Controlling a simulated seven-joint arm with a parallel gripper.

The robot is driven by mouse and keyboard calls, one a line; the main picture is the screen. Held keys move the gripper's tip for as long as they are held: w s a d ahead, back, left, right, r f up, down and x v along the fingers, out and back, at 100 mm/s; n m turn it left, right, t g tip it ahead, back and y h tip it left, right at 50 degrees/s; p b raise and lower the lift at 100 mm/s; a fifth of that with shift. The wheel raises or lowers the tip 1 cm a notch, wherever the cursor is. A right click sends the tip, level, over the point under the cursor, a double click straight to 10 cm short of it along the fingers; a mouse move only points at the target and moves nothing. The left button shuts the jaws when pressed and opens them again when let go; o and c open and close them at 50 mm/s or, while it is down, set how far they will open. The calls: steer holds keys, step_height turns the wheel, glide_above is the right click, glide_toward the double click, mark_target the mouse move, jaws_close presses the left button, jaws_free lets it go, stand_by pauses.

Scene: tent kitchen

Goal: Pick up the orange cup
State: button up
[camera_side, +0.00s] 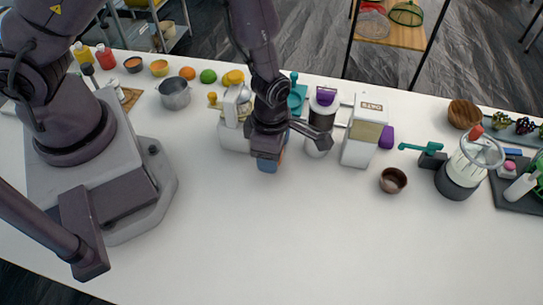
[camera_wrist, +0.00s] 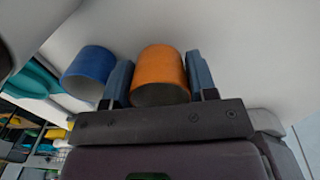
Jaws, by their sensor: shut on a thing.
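The orange cup (camera_wrist: 158,72) sits between the two blue-grey finger pads of my gripper (camera_wrist: 160,78) in the wrist view. The pads are closed on its sides. A blue cup (camera_wrist: 88,68) stands just left of the left pad. In the side view my gripper (camera_side: 269,160) points down at the white table, near its middle. I cannot tell whether the cup touches the table.
Behind my gripper stand a white appliance (camera_side: 235,130), a purple-lidded canister (camera_side: 321,120) and a white carton (camera_side: 362,135). The table's front is clear.

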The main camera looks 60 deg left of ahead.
steer(key=shift+r, duration=3.6)
